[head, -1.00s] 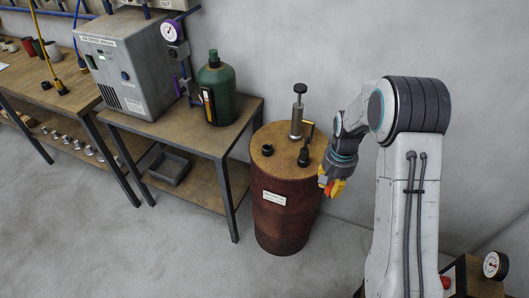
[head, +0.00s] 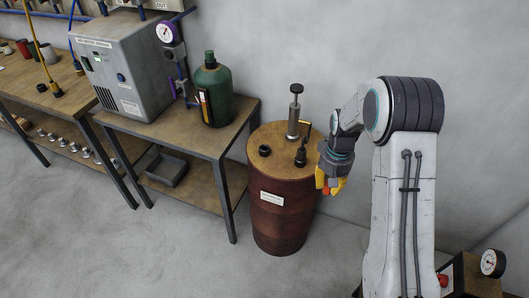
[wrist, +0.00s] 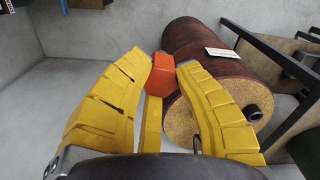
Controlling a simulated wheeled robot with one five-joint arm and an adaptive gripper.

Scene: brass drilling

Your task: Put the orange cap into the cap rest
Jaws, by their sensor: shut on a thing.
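My gripper (head: 330,186) hangs in the air at the right side of the brown drum, a little below its top. Its yellow fingers (wrist: 150,85) are shut on the orange cap (wrist: 161,73), which sits between the fingertips in the wrist view. In the head view the cap (head: 326,190) shows only as a small orange patch. A short black ring (head: 265,150) stands on the drum's top, left of the pump; it may be the cap rest, but I cannot tell for sure. It also shows in the wrist view (wrist: 253,112).
The drum (head: 280,215) carries an upright pump (head: 294,115) and a dark fitting with a brass pipe (head: 301,155). Left of it is a bench (head: 190,137) with a green bottle (head: 212,90) and a grey machine (head: 120,70). The floor in front is clear.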

